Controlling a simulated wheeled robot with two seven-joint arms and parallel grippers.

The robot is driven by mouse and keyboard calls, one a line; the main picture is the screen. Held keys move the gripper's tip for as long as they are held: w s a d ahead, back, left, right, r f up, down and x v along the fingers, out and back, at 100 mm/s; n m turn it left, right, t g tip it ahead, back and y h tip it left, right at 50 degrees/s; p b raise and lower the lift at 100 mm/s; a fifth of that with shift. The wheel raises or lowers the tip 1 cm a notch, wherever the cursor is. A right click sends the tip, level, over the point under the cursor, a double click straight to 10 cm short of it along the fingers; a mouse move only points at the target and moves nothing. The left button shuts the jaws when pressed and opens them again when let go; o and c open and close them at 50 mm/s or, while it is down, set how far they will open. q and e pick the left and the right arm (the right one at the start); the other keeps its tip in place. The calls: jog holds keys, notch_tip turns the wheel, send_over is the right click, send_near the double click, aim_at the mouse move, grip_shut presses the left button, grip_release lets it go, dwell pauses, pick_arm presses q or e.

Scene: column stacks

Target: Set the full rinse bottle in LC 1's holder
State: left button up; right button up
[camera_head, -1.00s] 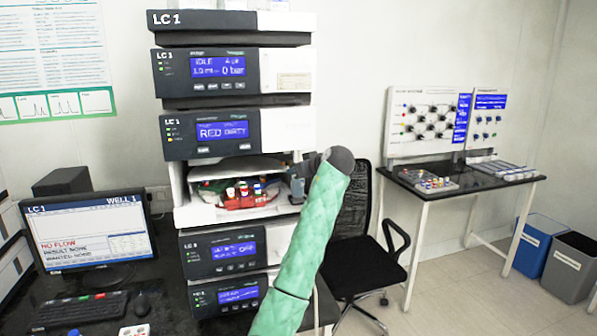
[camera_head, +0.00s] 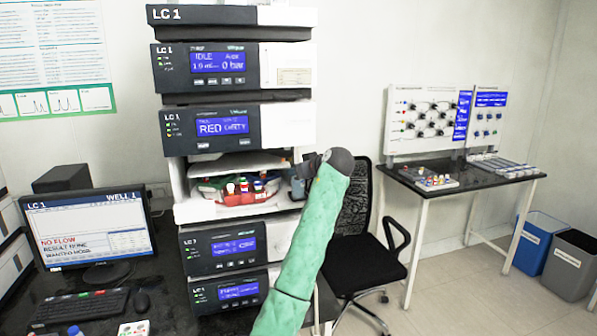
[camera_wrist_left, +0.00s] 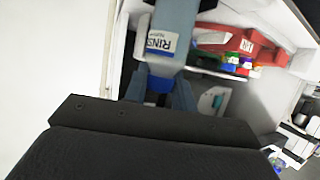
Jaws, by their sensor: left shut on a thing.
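LC 1 (camera_head: 232,30) is the instrument stack left of centre, with an open bay (camera_head: 190,208) below its second display. My left arm comes up from the lower middle, and my left gripper (camera_head: 298,186) is at the right side of this bay, small and partly hidden. In the left wrist view my left gripper (camera_wrist_left: 161,90) is shut on the rinse bottle by its blue cap (camera_wrist_left: 160,83). A white label reading "RINS…" (camera_wrist_left: 161,42) shows just beyond the cap on a blue-grey surface; I cannot tell whether this is bottle or holder. My right gripper is out of view.
A red rack (camera_head: 245,198) with coloured caps stands in the bay, left of my gripper. The monitor (camera_head: 88,232) and keyboard (camera_head: 82,306) are on the dark desk. A black chair (camera_head: 362,262) stands behind my arm. A side table (camera_head: 465,180) is at right.

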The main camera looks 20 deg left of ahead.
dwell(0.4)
pick_arm(q)
jog(key=o, duration=0.9)
